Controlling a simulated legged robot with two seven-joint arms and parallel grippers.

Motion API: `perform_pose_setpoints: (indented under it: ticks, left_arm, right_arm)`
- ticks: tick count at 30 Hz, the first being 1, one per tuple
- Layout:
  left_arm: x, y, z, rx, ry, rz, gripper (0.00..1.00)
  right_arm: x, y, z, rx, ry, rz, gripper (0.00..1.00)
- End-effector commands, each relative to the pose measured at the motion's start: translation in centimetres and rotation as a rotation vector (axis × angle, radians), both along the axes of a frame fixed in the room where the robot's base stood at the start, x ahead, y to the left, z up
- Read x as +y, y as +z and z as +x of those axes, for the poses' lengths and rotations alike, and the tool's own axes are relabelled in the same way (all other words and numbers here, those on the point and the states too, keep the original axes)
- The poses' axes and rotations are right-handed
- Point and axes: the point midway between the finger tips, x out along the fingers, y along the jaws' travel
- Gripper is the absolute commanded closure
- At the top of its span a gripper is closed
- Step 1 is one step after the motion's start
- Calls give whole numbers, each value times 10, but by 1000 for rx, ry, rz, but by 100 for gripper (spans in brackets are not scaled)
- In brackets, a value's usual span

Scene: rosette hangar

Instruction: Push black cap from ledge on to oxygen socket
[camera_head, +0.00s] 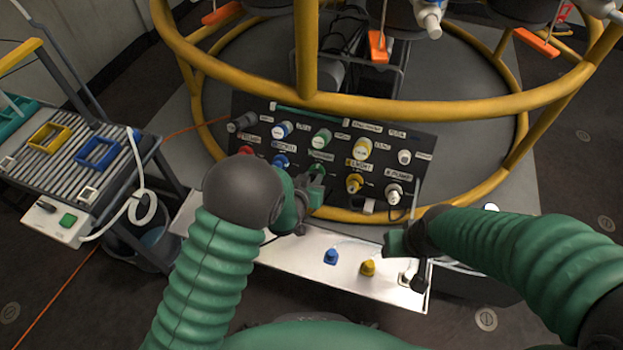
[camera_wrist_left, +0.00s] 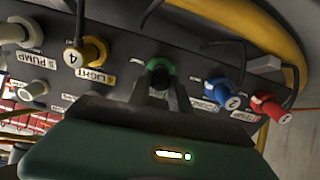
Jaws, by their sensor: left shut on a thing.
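My left gripper (camera_head: 314,190) is at the dark panel, in front of the green-ringed socket (camera_head: 320,169) in the lower row, which I take as the oxygen socket. In the left wrist view my left gripper (camera_wrist_left: 160,100) is shut on a dark piece, apparently the black cap (camera_wrist_left: 158,77), lined up with the green ring (camera_wrist_left: 160,64). The fingers hide much of the cap, so I cannot tell how far it sits on the socket. My right gripper (camera_head: 397,242) is above the right part of the white ledge (camera_head: 290,253); its jaws are unclear.
A blue cap (camera_head: 330,257) and a yellow cap (camera_head: 368,267) stand on the ledge. Neighbouring lower-row plugs are blue (camera_wrist_left: 220,92), red (camera_wrist_left: 268,107) and yellow (camera_wrist_left: 92,52). A yellow rail (camera_head: 400,105) crosses above the panel. A cart (camera_head: 75,150) stands at left.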

Motion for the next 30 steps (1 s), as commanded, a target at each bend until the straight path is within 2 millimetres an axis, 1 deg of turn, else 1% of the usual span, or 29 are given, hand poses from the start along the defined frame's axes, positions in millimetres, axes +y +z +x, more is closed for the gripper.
perform_pose_setpoints:
  ticks: [4,25,26,30]
  left_arm:
    - [-1,-3,3,1,0,0,100]
    - [-1,-3,5,1,1,0,100]
    - [-1,-3,5,1,1,0,73]
    - [-1,-3,5,0,1,0,55]
  right_arm:
    - [0,-2,0,0,0,0,53]
    - [0,-1,0,0,0,0,53]
    - [0,-1,0,0,0,0,53]
    - [0,-1,0,0,0,0,53]
